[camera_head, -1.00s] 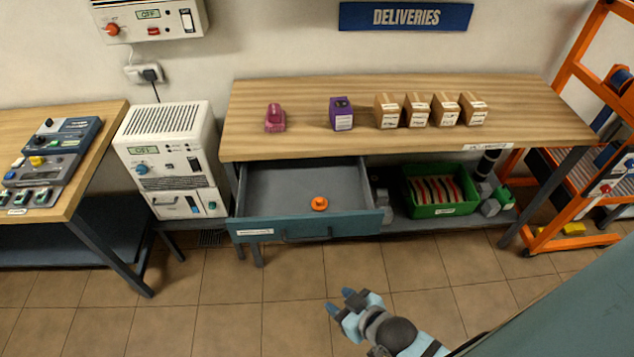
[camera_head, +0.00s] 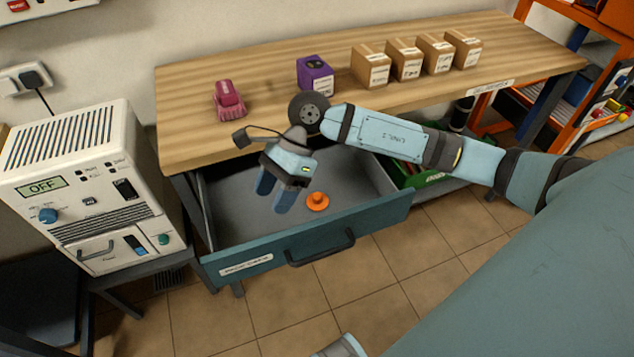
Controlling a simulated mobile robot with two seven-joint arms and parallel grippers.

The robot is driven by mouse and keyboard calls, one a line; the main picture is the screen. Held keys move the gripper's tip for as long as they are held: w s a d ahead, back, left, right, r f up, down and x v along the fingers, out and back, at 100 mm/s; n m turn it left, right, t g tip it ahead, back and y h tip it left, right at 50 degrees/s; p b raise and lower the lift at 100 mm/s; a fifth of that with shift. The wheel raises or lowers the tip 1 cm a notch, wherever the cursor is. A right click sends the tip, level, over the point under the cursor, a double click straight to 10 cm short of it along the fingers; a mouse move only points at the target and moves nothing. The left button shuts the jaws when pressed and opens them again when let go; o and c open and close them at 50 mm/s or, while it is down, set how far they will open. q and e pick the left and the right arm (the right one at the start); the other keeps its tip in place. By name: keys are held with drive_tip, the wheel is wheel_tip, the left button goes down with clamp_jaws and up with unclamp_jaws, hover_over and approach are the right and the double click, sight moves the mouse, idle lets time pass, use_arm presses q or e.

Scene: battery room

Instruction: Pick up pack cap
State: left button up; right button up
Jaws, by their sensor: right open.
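The pack cap (camera_head: 317,201) is a small orange round piece with a raised knob. It lies on the floor of the open drawer (camera_head: 240,212) under the wooden bench. My right gripper (camera_head: 274,196) is over the drawer, pointing down, just left of the cap in the picture. Its blue fingers are apart and hold nothing. They do not appear to touch the cap; their exact height above the drawer floor is hard to tell. My left gripper is not identifiable in view.
The bench top (camera_head: 200,125) holds a pink object (camera_head: 229,100), a purple box (camera_head: 315,76) and several cardboard boxes (camera_head: 370,66). A white device (camera_head: 85,170) stands left of the drawer. A green crate (camera_head: 432,179) sits right of it, partly behind my arm. The drawer front bounds the near side.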

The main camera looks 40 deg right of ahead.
drive_tip(key=w+d+f+n+t+h+b, duration=0.1)
drive_tip(key=w+d+h+b, duration=0.1)
drive_tip(key=d+h, duration=0.35)
drive_tip(key=w+d+n+t+h+b, duration=0.1)
drive_tip(key=w+d+h, duration=0.15)
drive_tip(key=d, duration=0.55)
drive_tip(key=b, duration=0.1)
hover_over(318, 195)
drive_tip(key=f, duration=0.8)
drive_tip(key=shift+w+d, duration=0.15)
drive_tip(key=shift+w, duration=0.25)
drive_tip(key=f, duration=0.3)
drive_tip(key=s+f+b, duration=0.1)
drive_tip(key=shift+a+f, duration=0.3)
drive_tip(key=shift+f, duration=0.1)
drive_tip(key=shift+w+f, duration=0.1)
drive_tip(key=shift+f, duration=0.15)
drive_tip(key=c, duration=1)
use_arm(q)
drive_tip(key=f, duration=0.2)
drive_tip(key=shift+w+d+f+h, duration=0.15)
drive_tip(key=shift+d+f+h, duration=0.15)
drive_tip(key=shift+d, duration=0.1)
